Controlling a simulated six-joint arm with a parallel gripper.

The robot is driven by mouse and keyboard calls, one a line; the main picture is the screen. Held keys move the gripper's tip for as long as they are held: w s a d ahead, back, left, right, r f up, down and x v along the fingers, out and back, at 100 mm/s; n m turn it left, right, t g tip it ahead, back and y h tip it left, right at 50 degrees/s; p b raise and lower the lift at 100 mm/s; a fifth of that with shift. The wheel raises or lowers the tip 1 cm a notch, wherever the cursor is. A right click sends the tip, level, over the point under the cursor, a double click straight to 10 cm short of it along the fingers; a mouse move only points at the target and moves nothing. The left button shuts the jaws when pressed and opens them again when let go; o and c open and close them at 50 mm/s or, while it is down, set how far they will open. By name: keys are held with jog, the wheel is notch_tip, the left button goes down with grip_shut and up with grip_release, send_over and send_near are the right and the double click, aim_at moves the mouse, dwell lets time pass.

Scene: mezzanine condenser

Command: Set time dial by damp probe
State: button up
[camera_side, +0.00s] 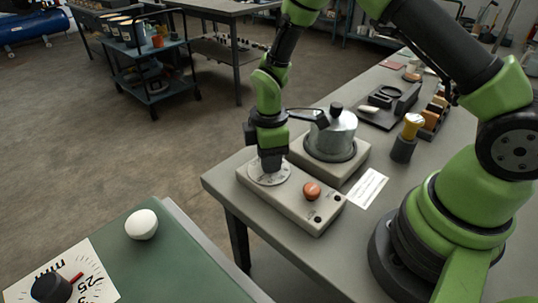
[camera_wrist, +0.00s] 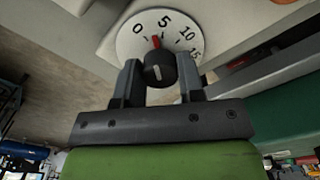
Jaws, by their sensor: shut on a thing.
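The time dial (camera_side: 262,180) is a round white plate on a beige control box (camera_side: 307,213). In the wrist view its face (camera_wrist: 128,42) shows 0, 5, 10 and 15. My gripper (camera_side: 270,160) points down over the dial. In the wrist view my gripper (camera_wrist: 158,75) is shut on the black dial knob (camera_wrist: 158,72), one finger on each side. The knob's red pointer (camera_wrist: 155,42) lies between 0 and 5. A yellow-topped tool (camera_side: 412,124) stands upright in a dark holder; I cannot tell whether it is the damp probe.
An orange button (camera_side: 312,190) is on the box near the dial. A metal pot (camera_side: 334,137) on a beige base stands close behind my gripper. A white card (camera_side: 367,188) lies right of the box. A green surface (camera_side: 176,250) in front holds a white egg-shaped object (camera_side: 141,225) and another dial (camera_side: 92,276).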

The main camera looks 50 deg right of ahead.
jog(key=m, duration=0.5)
jog(key=shift+m, duration=0.3)
jog(key=m, duration=0.5)
jog(key=shift+m, duration=0.4)
jog(key=o, duration=0.9)
jog(key=shift+r, duration=0.1)
notch_tip(320, 180, up, 10)
jog(key=shift+f, duration=0.1)
